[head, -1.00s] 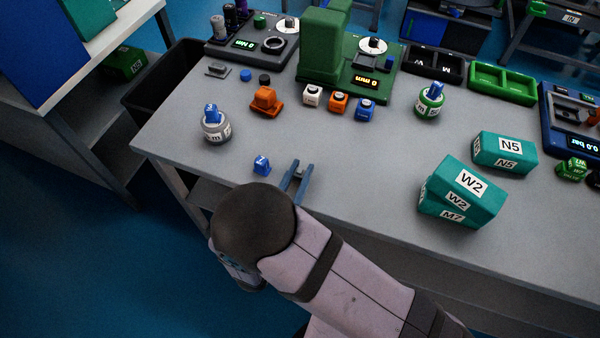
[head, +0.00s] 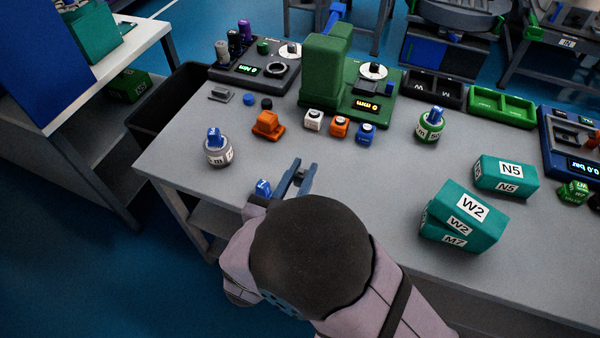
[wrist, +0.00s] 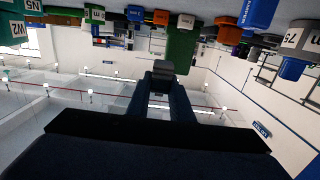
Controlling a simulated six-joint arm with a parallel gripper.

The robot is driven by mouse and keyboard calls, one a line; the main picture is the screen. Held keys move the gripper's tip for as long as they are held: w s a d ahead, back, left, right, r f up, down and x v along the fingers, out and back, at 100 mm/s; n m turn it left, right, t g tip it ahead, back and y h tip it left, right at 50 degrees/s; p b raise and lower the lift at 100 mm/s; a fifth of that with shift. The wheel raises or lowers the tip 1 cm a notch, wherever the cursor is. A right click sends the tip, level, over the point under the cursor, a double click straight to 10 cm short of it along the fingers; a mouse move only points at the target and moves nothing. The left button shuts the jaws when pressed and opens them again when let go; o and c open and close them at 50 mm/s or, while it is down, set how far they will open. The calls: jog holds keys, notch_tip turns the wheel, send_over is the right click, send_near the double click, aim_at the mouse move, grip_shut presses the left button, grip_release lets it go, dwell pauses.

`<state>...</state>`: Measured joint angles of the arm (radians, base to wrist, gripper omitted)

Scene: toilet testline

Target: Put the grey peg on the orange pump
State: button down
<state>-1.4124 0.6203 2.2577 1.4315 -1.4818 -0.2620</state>
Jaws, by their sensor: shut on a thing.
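My gripper (head: 299,174) is over the front part of the grey table, its two blue-grey fingers pointing away from me. It is shut on a small grey piece, which I take to be the grey peg (wrist: 163,68); the wrist view shows it between the fingertips. Its full shape is hidden by the fingers. The orange pump (head: 268,124), an orange block on a wider orange base, stands farther back and a little left of my gripper, apart from it. It seems to show in the wrist view too (wrist: 230,35).
A blue block (head: 263,188) is close left of my gripper. A grey jar (head: 218,154) stands farther left. White (head: 313,120), orange (head: 340,127) and blue (head: 366,133) cubes stand right of the pump, before a green machine (head: 322,70). Teal boxes (head: 462,220) are at right.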

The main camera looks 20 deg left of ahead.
jog(key=w+d+f+m+g+h+b, duration=0.15)
jog(key=w+d+m+h+b, duration=0.35)
jog(key=w+d, duration=0.55)
jog(key=w+a+r+n+t+y+b, duration=0.1)
jog(key=w+a+r+n+y, duration=0.2)
jog(key=w, duration=0.7)
jog(key=w+a+r+n+y, duration=0.2)
jog(key=a+r+n+y, duration=0.15)
jog(key=a, duration=0.35)
jog(key=w+a+r+n+y, duration=0.2)
jog(key=a+r+y, duration=0.2)
jog(key=a+r, duration=0.15)
jog(key=n+g+y, duration=0.5)
jog(key=n+y, duration=0.1)
jog(key=y, duration=0.1)
send_over(267, 116)
notch_tip(267, 116, down, 3)
jog(key=shift+m+t, duration=0.25)
jog(key=shift+w+f, duration=0.1)
jog(key=shift+f, duration=5.4)
